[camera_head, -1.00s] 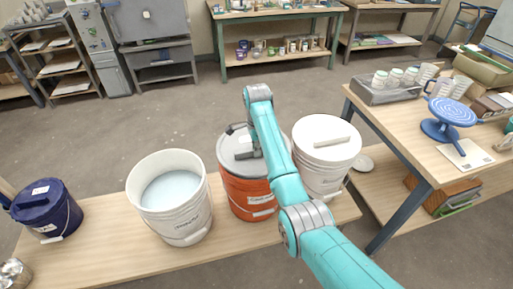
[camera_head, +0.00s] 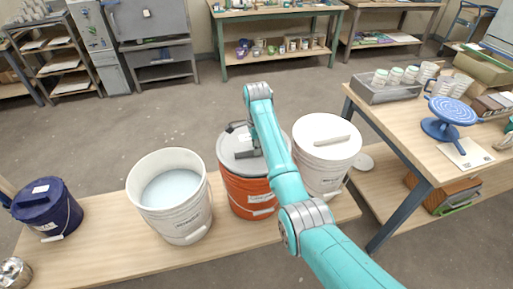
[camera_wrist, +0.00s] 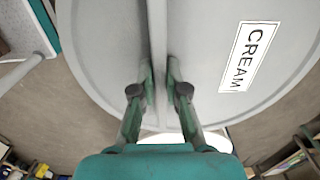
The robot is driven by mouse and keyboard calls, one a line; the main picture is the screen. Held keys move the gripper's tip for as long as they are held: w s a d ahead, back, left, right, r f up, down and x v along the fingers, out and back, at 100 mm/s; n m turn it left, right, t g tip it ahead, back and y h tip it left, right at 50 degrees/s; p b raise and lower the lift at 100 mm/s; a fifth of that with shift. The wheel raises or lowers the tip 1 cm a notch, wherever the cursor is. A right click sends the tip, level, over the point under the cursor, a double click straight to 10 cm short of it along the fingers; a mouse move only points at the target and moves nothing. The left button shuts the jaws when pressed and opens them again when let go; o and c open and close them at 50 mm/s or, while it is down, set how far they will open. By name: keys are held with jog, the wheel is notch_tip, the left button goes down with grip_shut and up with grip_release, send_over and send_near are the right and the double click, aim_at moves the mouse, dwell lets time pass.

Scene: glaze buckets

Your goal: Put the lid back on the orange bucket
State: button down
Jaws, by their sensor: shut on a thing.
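The orange bucket (camera_head: 247,196) stands on the wooden bench, partly behind my arm. A round grey lid (camera_head: 232,155) lies over its top and looks level. I cannot tell from this angle whether it is fully seated on the rim. In the wrist view the lid (camera_wrist: 110,60) fills much of the picture. It has a raised bar handle (camera_wrist: 157,30) across it and a white label reading CREAM (camera_wrist: 249,56). My gripper (camera_wrist: 159,85) is shut on the bar handle, one finger on each side. In the head view my gripper (camera_head: 246,145) is over the lid.
A white bucket with a white lid (camera_head: 324,130) stands close on the right. An open white bucket (camera_head: 180,215) with pale contents stands on the left. A dark blue bucket (camera_head: 50,215) is farther left on the bench (camera_head: 110,250). A worktable (camera_head: 400,130) stands at right.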

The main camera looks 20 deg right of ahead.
jog(key=shift+f, duration=0.8)
dwell(1.4)
jog(key=c, duration=0.6)
grip_release()
jog(key=shift+c, duration=0.2)
jog(key=shift+r, duration=3.5)
grip_shut()
